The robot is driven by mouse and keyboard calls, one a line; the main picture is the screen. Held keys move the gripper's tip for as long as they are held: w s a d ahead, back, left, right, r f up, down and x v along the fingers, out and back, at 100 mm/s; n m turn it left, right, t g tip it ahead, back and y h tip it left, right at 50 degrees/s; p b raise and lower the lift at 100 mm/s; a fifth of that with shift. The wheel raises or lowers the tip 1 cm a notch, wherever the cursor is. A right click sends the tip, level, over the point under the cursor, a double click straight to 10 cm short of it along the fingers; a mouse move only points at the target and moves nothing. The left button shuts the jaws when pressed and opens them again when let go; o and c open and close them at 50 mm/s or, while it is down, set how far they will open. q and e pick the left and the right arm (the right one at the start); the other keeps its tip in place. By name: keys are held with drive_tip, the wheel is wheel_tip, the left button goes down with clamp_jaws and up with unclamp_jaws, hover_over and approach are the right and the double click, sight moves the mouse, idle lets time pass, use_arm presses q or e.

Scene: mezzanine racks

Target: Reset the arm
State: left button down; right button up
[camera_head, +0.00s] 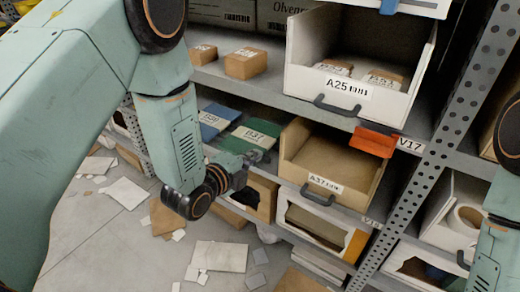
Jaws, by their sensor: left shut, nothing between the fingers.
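My left arm (175,120) is pale green with dark joints. It comes in from the left and bends down in front of the shelf rack. My left gripper (257,157) is small and dark and is shut with nothing in it. It is in front of the lower shelf, just left of the cardboard bin A37 (325,187) and close to the green item B37 (248,136). I cannot tell whether it touches anything. Part of my right arm (494,245) shows at the right edge; its gripper is out of view.
A white bin A25 (345,103) holds small boxes on the upper shelf. An orange piece (373,141) sticks out below it. A perforated metal upright (447,140) stands to the right. Cardboard and paper scraps (219,256) litter the grey floor.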

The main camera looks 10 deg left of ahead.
use_arm(q)
drive_tip(key=s+a+f+n+g+y, duration=0.2)
drive_tip(key=s+f+n+g, duration=0.2)
drive_tip(key=s+f+n, duration=0.3)
drive_tip(key=s+a+f+n+g+y, duration=0.1)
drive_tip(key=s+a+f+n+g, duration=0.2)
drive_tip(key=s+f+n, duration=0.35)
drive_tip(key=s+a+f+n+g+p, duration=0.1)
drive_tip(key=s+n+g, duration=0.2)
drive_tip(key=s, duration=0.8)
drive_tip(key=s+a+f+n+g+y+p, duration=0.1)
drive_tip(key=s+n, duration=0.4)
drive_tip(key=s, duration=0.7)
drive_tip(key=f+g, duration=0.1)
drive_tip(key=g, duration=0.1)
drive_tip(key=shift+s+a+g+y+p, duration=0.15)
drive_tip(key=shift+s+g+y+p, duration=0.15)
drive_tip(key=shift+g, duration=0.1)
